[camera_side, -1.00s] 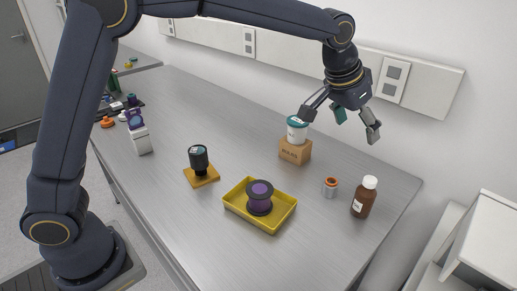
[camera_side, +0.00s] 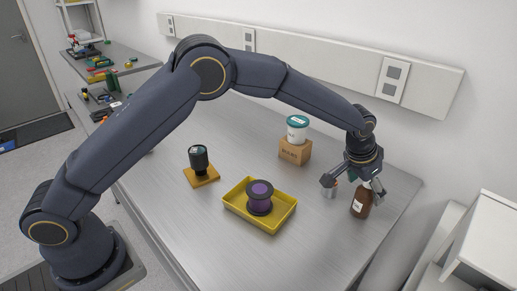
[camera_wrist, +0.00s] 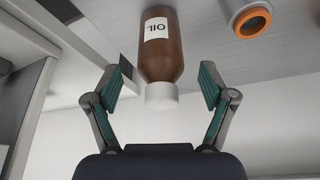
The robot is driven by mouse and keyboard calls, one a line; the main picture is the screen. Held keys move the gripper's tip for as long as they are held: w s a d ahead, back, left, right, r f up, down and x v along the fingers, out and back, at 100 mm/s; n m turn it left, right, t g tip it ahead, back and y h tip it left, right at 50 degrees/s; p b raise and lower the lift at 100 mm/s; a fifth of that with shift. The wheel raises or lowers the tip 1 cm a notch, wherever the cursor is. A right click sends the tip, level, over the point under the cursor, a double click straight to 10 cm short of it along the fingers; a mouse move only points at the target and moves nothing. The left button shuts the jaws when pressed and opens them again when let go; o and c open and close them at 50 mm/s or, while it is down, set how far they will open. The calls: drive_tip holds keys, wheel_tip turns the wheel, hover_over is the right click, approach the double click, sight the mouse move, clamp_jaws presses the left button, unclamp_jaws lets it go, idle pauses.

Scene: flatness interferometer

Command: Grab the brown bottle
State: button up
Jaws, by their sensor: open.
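The brown bottle (camera_side: 362,203) stands upright near the right end of the metal table. In the wrist view the brown bottle (camera_wrist: 161,52) shows a white label reading OIL and a white cap (camera_wrist: 161,97). My gripper (camera_side: 352,187) is open just above and behind the bottle in the side view and partly hides its top. In the wrist view my gripper (camera_wrist: 160,90) has its green-padded fingers spread on both sides of the cap, with visible gaps and nothing held.
A yellow tray (camera_side: 272,229) holds a purple spool (camera_side: 260,197). A cardboard box (camera_side: 294,153) carries a teal-lidded white tub (camera_side: 297,130). A black-topped item (camera_side: 199,160) stands farther left.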

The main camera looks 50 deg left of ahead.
sight(366, 194)
drive_tip(key=x, duration=0.3)
drive_tip(key=shift+w+f, duration=0.2)
drive_tip(key=shift+f, duration=0.15)
drive_tip(key=c, duration=1.3)
